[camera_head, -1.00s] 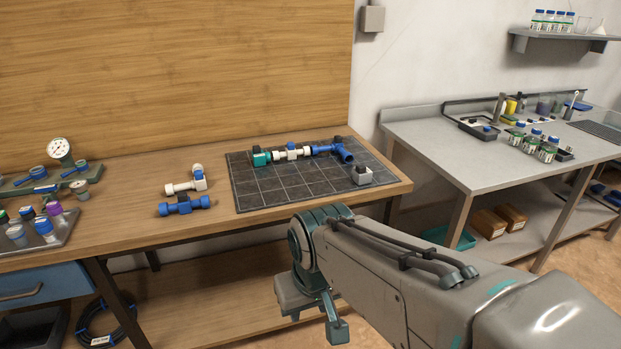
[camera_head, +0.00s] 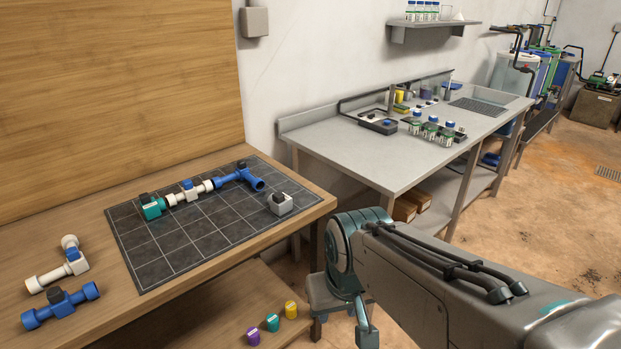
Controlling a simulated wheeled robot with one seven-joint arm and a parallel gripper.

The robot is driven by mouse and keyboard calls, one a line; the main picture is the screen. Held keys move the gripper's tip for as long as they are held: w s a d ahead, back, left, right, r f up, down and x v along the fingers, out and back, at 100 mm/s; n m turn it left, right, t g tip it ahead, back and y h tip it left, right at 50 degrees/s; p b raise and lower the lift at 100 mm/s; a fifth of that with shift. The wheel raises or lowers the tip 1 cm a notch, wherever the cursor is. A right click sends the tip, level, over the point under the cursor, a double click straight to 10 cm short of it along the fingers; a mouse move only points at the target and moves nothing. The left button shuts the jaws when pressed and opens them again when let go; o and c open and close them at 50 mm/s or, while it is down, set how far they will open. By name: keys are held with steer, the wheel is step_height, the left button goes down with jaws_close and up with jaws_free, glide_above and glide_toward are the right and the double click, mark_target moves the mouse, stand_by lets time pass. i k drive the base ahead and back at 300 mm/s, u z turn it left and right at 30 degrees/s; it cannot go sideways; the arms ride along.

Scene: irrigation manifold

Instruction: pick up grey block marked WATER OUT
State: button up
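A small grey block (camera_head: 280,204) with a dark top sits on the right part of the dark gridded mat (camera_head: 150,262). Any lettering on it is too small to read. My gripper (camera_head: 345,318) hangs low at the end of my arm, in front of the wooden bench's right corner and below its top. It is to the right of and nearer than the grey block, apart from it. It is seen from behind, and I cannot tell whether its fingers are open or shut.
A joined row of teal, white and blue fittings (camera_head: 186,192) lies along the mat's back. White (camera_head: 62,268) and blue (camera_head: 60,306) fittings lie left of the mat. Several coloured caps (camera_head: 272,322) are on the lower shelf. A grey table (camera_head: 370,165) stands to the right.

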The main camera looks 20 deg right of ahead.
mark_target(281, 203)
steer(key=z, duration=0.25)
steer(key=i, duration=1.15)
steer(key=u, duration=0.55)
